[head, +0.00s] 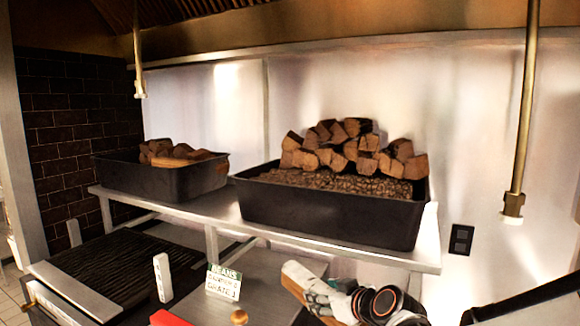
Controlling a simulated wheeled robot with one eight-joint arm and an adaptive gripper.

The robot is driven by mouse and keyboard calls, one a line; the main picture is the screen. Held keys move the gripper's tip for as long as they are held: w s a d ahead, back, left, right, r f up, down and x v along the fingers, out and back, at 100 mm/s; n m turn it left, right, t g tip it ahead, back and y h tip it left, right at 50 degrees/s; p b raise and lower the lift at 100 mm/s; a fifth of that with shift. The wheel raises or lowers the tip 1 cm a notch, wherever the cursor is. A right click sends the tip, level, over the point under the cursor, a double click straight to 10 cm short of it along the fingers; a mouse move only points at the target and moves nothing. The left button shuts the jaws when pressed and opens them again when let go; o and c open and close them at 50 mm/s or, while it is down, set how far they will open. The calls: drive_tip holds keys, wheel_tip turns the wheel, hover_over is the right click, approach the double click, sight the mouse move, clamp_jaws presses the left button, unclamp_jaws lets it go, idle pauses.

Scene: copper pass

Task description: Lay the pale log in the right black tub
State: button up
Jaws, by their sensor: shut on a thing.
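The right black tub (330,219) stands on a steel shelf, with dark logs piled over a layer of small brown pieces. A pale log (296,279), light on top and brown along its side, is at the bottom centre, lower than the shelf and in front of the right tub. My gripper (325,297) is shut on the pale log at its right part. The fingers partly hide the log, and its lower end is hard to make out. The log is apart from the tub in the picture.
The left black tub (160,180) holds several logs. The steel shelf (428,245) has a bare strip at its right end. Brass rods hang at right (525,110) and left (138,50). A lettered sign (223,282) and a white block (162,277) stand below, beside a dark grill (120,265).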

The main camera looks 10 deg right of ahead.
drive_tip(key=a+r+n+y+p, duration=0.1)
drive_tip(key=a+r+n+p, duration=0.25)
drive_tip(key=r+p, duration=1.05)
drive_tip(key=a+r+n+y+p, duration=0.1)
drive_tip(key=a+r+n+p, duration=0.35)
drive_tip(key=r, duration=1.65)
drive_tip(key=shift+w+d+f+m+b, duration=0.35)
drive_tip(key=shift+w+d+f+b, duration=0.5)
drive_tip(key=shift+w+d, duration=1.7)
drive_tip(key=shift+w+d+f+m+b, duration=0.3)
drive_tip(key=shift+w+d+f+b, duration=0.55)
drive_tip(key=shift+w+d, duration=1.7)
drive_tip(key=shift+w+d+f+m+b, duration=0.5)
drive_tip(key=shift+w+d+f, duration=1)
drive_tip(key=shift+w, duration=1.65)
drive_tip(key=shift+d+r, duration=0.4)
drive_tip(key=o, duration=1.7)
drive_tip(key=shift+n, duration=0.25)
drive_tip(key=v, duration=1.2)
drive_tip(key=shift+s+a, duration=0.15)
drive_tip(key=shift+a, duration=0.05)
